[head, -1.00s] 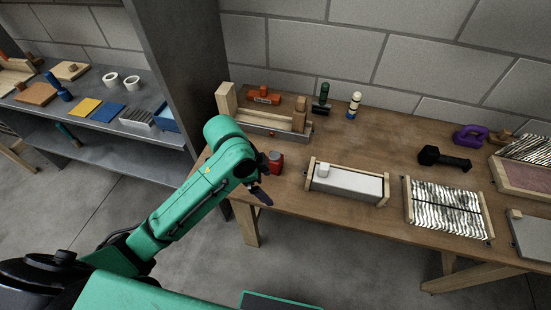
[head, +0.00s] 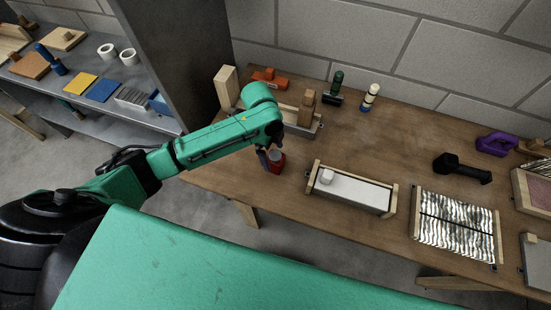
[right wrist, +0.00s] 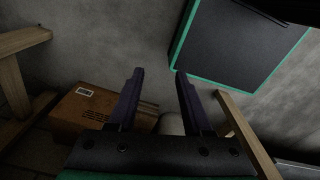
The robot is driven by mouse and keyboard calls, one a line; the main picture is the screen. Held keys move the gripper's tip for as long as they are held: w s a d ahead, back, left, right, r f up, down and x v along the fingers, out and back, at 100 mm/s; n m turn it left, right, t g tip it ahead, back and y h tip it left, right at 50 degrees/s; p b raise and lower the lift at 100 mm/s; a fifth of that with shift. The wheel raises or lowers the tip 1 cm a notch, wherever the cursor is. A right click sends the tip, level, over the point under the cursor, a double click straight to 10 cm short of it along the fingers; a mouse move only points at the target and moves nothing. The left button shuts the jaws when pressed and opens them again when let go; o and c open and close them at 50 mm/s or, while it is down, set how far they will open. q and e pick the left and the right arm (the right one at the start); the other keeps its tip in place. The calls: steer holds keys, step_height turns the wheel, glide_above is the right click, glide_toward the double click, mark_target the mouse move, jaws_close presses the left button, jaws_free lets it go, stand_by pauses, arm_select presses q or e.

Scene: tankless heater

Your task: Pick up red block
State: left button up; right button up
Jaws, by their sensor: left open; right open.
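The red block (head: 277,163) stands on the left part of the wooden table, near its front edge, with a grey top piece. My left gripper (head: 268,158) is right at the block, with its dark fingers pointing down on the block's left side; part of the block is hidden by them. It is open, and I cannot tell whether it touches the block. My right gripper (right wrist: 160,72) is open and empty in the right wrist view, away from the table top, with floor and a dark green-edged panel beyond it.
On the wooden table (head: 370,138), a white-topped tray (head: 355,192) stands right of the block, and a wooden-ended holder (head: 300,120) stands behind it. A black tool (head: 462,169) and a striped panel (head: 455,222) lie further right. A cardboard box (right wrist: 85,112) is on the floor.

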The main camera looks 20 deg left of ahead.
arm_select(q)
steer(key=f, duration=0.3)
steer(key=shift+d+f+p, duration=0.15)
steer(key=shift+d+p, duration=0.2)
steer(key=shift+f, duration=0.35)
steer(key=shift+s, duration=0.15)
steer(key=c, duration=1.4)
jaws_close()
arm_select(e)
steer(key=shift+w+r, duration=0.65)
steer(key=shift+w, duration=0.3)
arm_select(q)
steer(key=shift+r, duration=0.1)
step_height(320, 180, up, 20)
steer(key=b, duration=0.2)
arm_select(e)
steer(key=shift+w+a+f, duration=0.1)
steer(key=shift+w+f, duration=0.05)
steer(key=shift+f, duration=0.75)
